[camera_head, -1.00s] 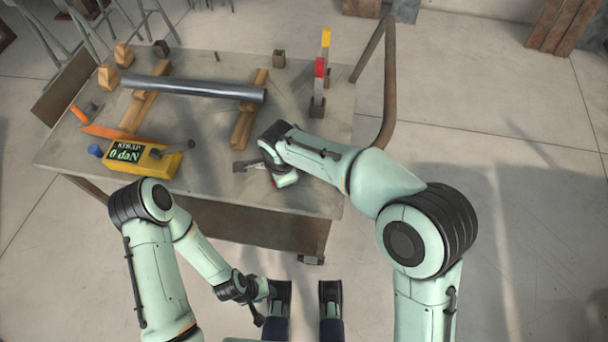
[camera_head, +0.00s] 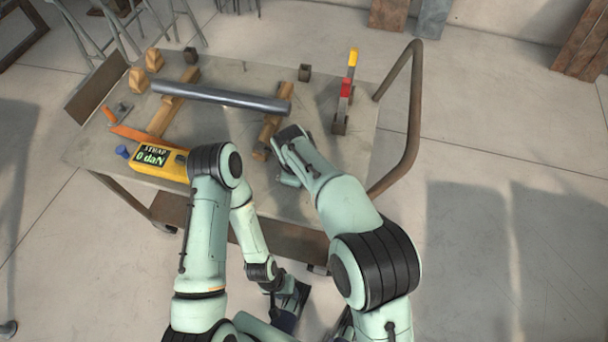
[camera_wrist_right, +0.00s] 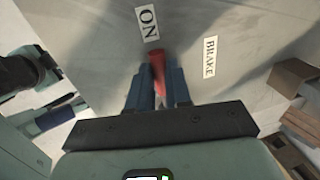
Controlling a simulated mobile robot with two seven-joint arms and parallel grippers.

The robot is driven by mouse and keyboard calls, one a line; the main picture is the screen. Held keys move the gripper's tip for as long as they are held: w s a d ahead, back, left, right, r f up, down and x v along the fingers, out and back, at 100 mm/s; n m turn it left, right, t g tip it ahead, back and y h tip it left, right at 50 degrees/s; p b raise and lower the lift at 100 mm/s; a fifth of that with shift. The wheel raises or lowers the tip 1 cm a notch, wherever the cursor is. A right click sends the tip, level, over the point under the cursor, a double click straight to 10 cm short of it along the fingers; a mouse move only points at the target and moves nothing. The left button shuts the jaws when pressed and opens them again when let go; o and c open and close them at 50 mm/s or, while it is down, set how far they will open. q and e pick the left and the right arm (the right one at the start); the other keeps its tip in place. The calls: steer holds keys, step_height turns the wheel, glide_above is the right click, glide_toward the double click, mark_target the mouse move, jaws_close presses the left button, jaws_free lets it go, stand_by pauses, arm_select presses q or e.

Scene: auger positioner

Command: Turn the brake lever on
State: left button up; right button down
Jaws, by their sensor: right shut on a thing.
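In the right wrist view, a red brake lever handle (camera_wrist_right: 157,66) stands between the two blue-grey fingers of my right gripper (camera_wrist_right: 156,80), which are shut on it. An "ON" label (camera_wrist_right: 147,22) lies just beyond the handle's tip, slightly left, and a "BRAKE" label (camera_wrist_right: 210,57) lies to the right. The lever's lower part is hidden by the gripper. In the head view, my right forearm reaches the near edge of the cart (camera_head: 330,190) and hides the lever. My left gripper (camera_head: 276,285) hangs low in front of the cart; its fingers are too unclear to judge.
On the cart, a steel tube (camera_head: 222,96) rests on wooden supports. A yellow "STRAP 0 daN" box (camera_head: 160,158) sits at the left, near an orange strap (camera_head: 140,137). A red and yellow upright piece (camera_head: 346,88) stands right. A bent handrail (camera_head: 416,110) borders the right side.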

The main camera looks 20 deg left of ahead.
steer(key=shift+w, duration=0.1)
steer(key=c, duration=1.1)
jaws_free()
steer(key=shift+o, duration=0.2)
step_height(320, 180, up, 13)
steer(key=s+p, duration=0.2)
steer(key=shift+s+d, duration=0.2)
steer(key=shift+s, duration=0.1)
steer(key=shift+s, duration=0.1)
